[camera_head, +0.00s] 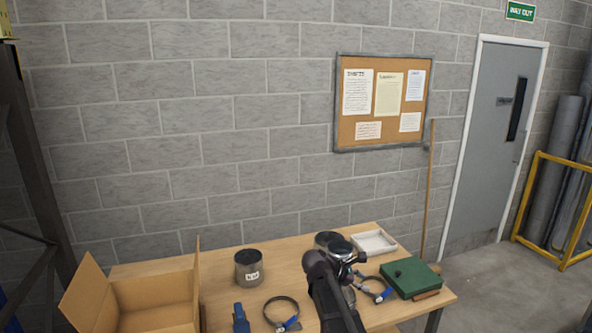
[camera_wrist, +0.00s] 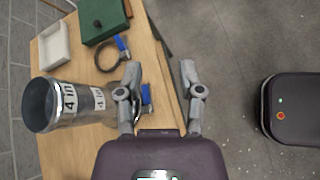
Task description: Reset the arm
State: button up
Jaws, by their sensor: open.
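My arm reaches over the wooden table (camera_head: 222,262) in the head view. In the wrist view my gripper (camera_wrist: 160,76) is open, its two fingers apart with nothing between them. The fingers lie over the table's edge and the floor. A shiny metal duct piece (camera_wrist: 60,104) with "4 in" labels stands beside the left finger in the wrist view. In the head view my arm hides part of the metal pieces behind it (camera_head: 328,241).
An open cardboard box (camera_head: 155,292) stands at the table's left. A dark labelled can (camera_head: 248,268), a clamp ring with blue handle (camera_head: 282,312), a green box (camera_head: 410,279) and a white tray (camera_head: 374,243) share the table.

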jog(key=s+a+f+m+g+y+b, duration=0.1)
jog(key=s+f+m+y+b, duration=0.2)
jog(key=s+f+m+y, duration=0.2)
jog(key=s+a+f+m+g+y+b, duration=0.1)
jog(key=s+f+m+y+b, duration=0.3)
jog(key=s+f+m, duration=0.7)
jog(key=s+a+m+y, duration=0.1)
jog(key=s, duration=0.3)
jog(key=shift+s+g+y+b, duration=0.25)
jog(key=shift+g+y+b, duration=0.05)
jog(key=shift+g+y, duration=0.1)
jog(key=shift+a+f, duration=0.1)
